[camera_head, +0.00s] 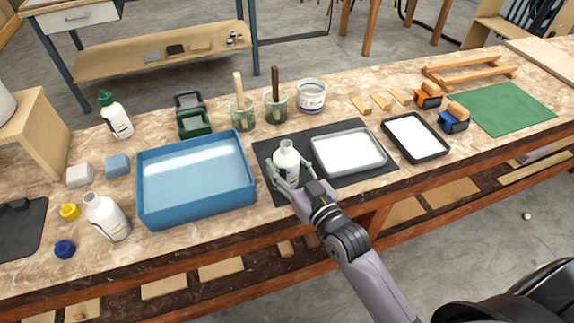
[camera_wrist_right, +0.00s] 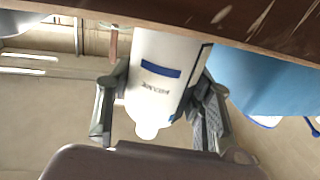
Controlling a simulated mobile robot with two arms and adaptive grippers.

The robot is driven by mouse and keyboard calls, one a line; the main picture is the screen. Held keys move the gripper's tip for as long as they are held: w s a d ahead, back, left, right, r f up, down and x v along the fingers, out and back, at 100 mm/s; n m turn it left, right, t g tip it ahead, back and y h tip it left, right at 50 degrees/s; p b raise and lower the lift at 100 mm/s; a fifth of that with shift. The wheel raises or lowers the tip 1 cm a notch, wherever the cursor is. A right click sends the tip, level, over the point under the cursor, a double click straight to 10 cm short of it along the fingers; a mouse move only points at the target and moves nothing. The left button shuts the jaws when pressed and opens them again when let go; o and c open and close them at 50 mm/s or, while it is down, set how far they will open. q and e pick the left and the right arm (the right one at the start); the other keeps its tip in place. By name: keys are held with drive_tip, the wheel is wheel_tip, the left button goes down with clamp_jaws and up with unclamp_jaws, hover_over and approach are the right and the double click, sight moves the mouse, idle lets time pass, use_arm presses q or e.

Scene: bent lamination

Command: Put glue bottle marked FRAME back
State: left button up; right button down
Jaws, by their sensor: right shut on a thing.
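My right gripper (camera_head: 284,180) is shut on a white glue bottle (camera_head: 287,159) without a coloured cap, over the left part of the dark mat. The bottle looks upright; I cannot tell whether its base touches the mat. In the right wrist view, the bottle (camera_wrist_right: 165,75) sits between both fingers (camera_wrist_right: 158,112), and its label has a blue bar and small text too blurred to read. Another white bottle (camera_head: 107,218) without a cap stands at the front left. A white bottle with a green cap (camera_head: 117,116) stands at the back left. My left gripper is not in view.
A blue tray (camera_head: 147,207) stands left of the held bottle, and a grey tray (camera_head: 349,153) lies right of it on the dark mat (camera_head: 267,150). Yellow (camera_head: 69,211) and blue (camera_head: 65,249) caps lie at left. Brush pots (camera_head: 243,113) stand behind. A black tray (camera_head: 416,138) lies further right.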

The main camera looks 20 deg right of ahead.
drive_tip(key=shift+f, duration=0.1)
drive_tip(key=c, duration=0.8)
unclamp_jaws()
drive_tip(key=shift+o, duration=0.2)
drive_tip(key=shift+r, duration=0.2)
drive_tip(key=shift+s+f, duration=0.15)
drive_tip(key=shift+s, duration=0.15)
drive_tip(key=b+v, duration=0.1)
drive_tip(key=v, duration=1)
drive_tip(key=shift+s, duration=0.2)
drive_tip(key=shift+d, duration=0.15)
